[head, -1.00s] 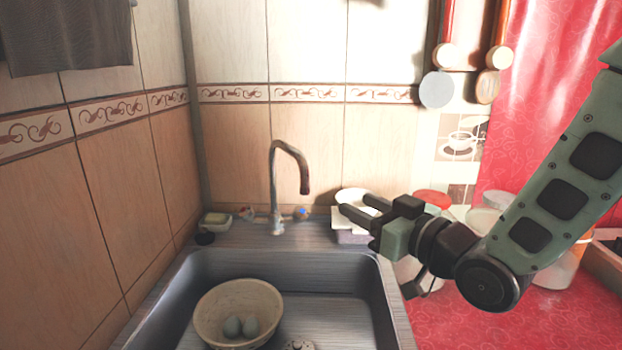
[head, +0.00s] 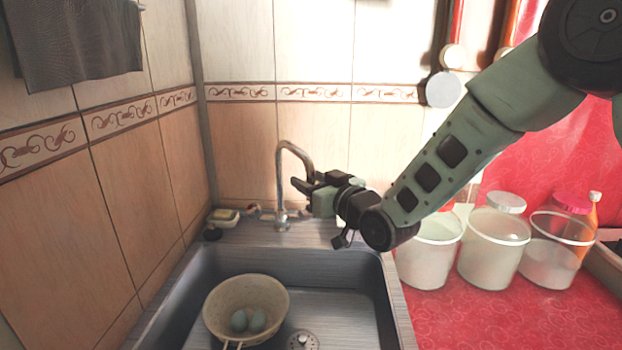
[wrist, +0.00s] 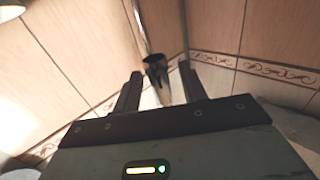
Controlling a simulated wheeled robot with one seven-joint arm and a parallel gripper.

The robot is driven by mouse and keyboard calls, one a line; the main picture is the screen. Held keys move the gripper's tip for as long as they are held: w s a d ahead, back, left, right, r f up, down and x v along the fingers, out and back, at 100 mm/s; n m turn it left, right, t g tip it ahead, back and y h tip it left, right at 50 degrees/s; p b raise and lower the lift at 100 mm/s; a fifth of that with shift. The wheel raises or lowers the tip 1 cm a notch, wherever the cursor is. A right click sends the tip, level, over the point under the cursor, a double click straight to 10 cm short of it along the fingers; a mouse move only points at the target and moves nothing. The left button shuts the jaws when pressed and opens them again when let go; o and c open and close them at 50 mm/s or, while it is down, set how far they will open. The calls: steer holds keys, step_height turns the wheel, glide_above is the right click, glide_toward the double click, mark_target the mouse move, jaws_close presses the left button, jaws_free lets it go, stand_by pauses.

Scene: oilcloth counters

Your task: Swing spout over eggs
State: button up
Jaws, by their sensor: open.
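The spout (head: 281,170) is a grey hooked tap pipe behind the sink, its bend at the top and its tip to the right. My gripper (head: 304,183) is at the spout's right side, close to its downturned end, which it partly covers. In the wrist view, the dark spout end (wrist: 156,68) shows between the two open fingers of my gripper (wrist: 160,74); I cannot tell if they touch it. The spout end is right of the eggs.
The grey sink (head: 340,262) has a drain (head: 302,340) right of the bowl. A soap dish (head: 224,217) stands at the back left. Several white tubs (head: 494,243) stand on the red oilcloth (head: 470,318). Tiled walls close the back and left.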

jaws_close()
steer(key=shift+a, duration=0.1)
